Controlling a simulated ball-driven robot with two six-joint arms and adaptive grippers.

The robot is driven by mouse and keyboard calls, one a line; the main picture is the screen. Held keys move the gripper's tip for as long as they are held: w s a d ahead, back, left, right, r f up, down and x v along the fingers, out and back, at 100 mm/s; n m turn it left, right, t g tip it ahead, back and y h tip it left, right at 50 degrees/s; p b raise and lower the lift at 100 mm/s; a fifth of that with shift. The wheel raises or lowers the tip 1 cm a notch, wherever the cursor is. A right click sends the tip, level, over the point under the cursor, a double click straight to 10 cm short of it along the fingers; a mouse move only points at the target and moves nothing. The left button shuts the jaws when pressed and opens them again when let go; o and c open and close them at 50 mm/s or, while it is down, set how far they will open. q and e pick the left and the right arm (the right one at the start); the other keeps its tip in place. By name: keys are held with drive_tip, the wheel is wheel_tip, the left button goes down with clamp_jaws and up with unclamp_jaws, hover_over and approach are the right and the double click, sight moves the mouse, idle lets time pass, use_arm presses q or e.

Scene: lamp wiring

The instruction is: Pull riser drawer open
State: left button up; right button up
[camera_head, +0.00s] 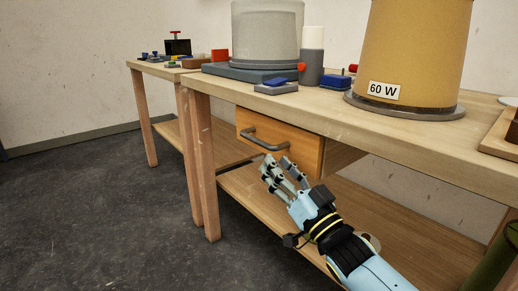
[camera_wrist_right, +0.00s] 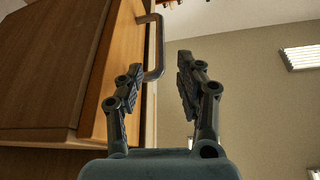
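The riser drawer (camera_head: 300,148) is a wooden drawer under the table top, with a grey bar handle (camera_head: 262,141) on its front. The drawer front (camera_wrist_right: 122,75) and the handle (camera_wrist_right: 157,50) also show in the right wrist view. My right gripper (camera_head: 277,168) is just below and in front of the handle, with its fingers apart and nothing between them. In the right wrist view the open fingers (camera_wrist_right: 155,85) point toward the handle, whose bar is near the left finger; I cannot tell whether they touch. My left gripper is not in view.
The wooden table (camera_head: 330,112) carries a grey cylinder (camera_head: 267,35), a yellow lampshade marked 60 W (camera_head: 415,45) and small blue parts (camera_head: 276,86). A lower shelf (camera_head: 262,200) lies beneath the drawer. A second table (camera_head: 150,68) stands behind left. The floor (camera_head: 90,210) at left is clear.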

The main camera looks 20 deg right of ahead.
sight(259, 143)
drive_tip(key=b+x, duration=0.1)
drive_tip(key=x, duration=0.7)
drive_tip(key=shift+w, duration=0.2)
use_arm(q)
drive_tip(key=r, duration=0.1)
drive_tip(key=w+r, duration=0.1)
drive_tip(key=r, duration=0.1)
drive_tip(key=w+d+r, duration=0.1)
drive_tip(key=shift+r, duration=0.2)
use_arm(e)
drive_tip(key=shift+c, duration=0.2)
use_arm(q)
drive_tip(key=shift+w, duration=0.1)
use_arm(e)
clamp_jaws()
